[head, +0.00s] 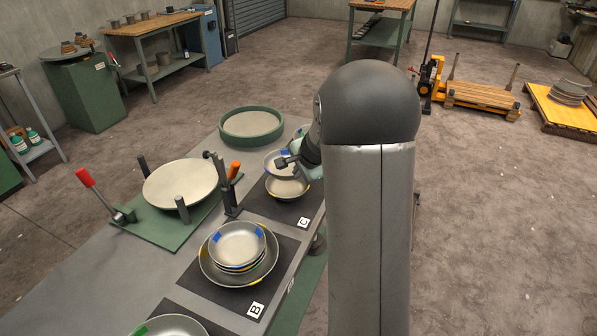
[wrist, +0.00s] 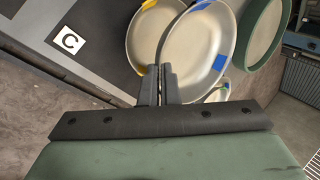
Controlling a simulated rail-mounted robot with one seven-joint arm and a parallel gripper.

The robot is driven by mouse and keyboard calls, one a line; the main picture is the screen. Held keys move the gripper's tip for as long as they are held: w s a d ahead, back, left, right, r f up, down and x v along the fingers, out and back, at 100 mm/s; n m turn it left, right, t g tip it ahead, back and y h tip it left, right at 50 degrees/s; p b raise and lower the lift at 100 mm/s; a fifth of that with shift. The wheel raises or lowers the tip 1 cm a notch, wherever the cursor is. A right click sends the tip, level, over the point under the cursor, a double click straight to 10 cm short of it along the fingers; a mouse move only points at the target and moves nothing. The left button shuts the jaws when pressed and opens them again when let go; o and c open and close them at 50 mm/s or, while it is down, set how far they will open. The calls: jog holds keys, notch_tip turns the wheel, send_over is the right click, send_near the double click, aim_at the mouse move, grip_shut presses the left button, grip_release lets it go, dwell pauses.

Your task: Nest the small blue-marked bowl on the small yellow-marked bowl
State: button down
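The small blue-marked bowl (wrist: 203,45) is a grey metal bowl with blue tape on its rim. My gripper (wrist: 159,72) has its fingers close together on the near rim of this bowl. The bowl looks tilted and raised; it also shows in the head view (head: 273,167), partly behind my gripper. The small yellow-marked bowl (wrist: 144,45), grey with yellow tape, lies on the black mat marked C, left of the held bowl in the wrist view. In the head view it (head: 287,190) is just in front of the held bowl, which overlaps part of it.
A stack of bowls (head: 239,245) with blue and yellow tape stands on mat B. A green-taped bowl (head: 168,327) is at the bottom edge. A green-rimmed round tray (head: 251,127) stands beyond mat C. A clamp fixture with a round disc (head: 180,183) is to the left.

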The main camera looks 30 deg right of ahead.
jog(key=shift+f+b, duration=2.65)
jog(key=shift+f, duration=0.65)
jog(key=shift+f+b, duration=0.4)
jog(key=shift+b, duration=0.05)
jog(key=c, duration=1.9)
grip_release()
jog(key=shift+c, duration=0.2)
jog(key=shift+r, duration=0.15)
jog(key=shift+p+v, duration=0.6)
jog(key=shift+v, duration=0.85)
jog(key=o, duration=0.6)
jog(key=shift+c, duration=0.2)
